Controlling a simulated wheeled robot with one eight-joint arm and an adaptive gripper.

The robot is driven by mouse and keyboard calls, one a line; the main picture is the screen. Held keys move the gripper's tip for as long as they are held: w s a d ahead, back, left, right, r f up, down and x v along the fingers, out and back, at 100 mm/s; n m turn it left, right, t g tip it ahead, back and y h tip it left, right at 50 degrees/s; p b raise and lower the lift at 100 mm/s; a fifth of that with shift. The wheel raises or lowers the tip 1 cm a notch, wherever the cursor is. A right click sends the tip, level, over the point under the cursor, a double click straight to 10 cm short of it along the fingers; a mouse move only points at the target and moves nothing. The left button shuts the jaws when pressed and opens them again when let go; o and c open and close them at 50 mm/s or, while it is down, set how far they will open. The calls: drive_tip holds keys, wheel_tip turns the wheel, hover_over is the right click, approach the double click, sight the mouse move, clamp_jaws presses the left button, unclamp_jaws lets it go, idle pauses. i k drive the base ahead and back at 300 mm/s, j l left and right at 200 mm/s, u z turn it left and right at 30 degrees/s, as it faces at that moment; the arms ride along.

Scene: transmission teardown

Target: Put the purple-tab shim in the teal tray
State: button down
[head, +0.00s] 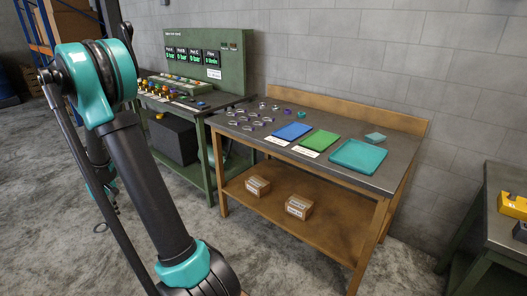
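The teal tray (357,157) lies flat on the right part of the workbench top and looks empty. Several small ring-shaped shims (255,119) lie spread on the left part of the same bench. Some seem to have purple tints, but they are too small to tell for certain which one has the purple tab. My arm rises at the left of the head view and bends at a teal elbow. My gripper's fingers cannot be made out; they seem hidden behind the arm or out of frame.
A blue tray (291,131) and a green tray (319,140) lie between the shims and the teal tray, with white labels in front. Cardboard boxes (299,207) stand on the lower shelf. A green test bench (205,107) adjoins at left.

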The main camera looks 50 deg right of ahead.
sight(350, 160)
drive_tip(key=k+l+z, duration=0.1)
drive_tip(key=k+z, duration=0.2)
drive_tip(key=k, duration=0.25)
drive_tip(key=k+z, duration=0.1)
drive_tip(key=z, duration=0.35)
drive_tip(key=l+z, duration=0.1)
drive_tip(key=z, duration=0.3)
drive_tip(key=k+l+z, duration=0.1)
drive_tip(key=z, duration=0.35)
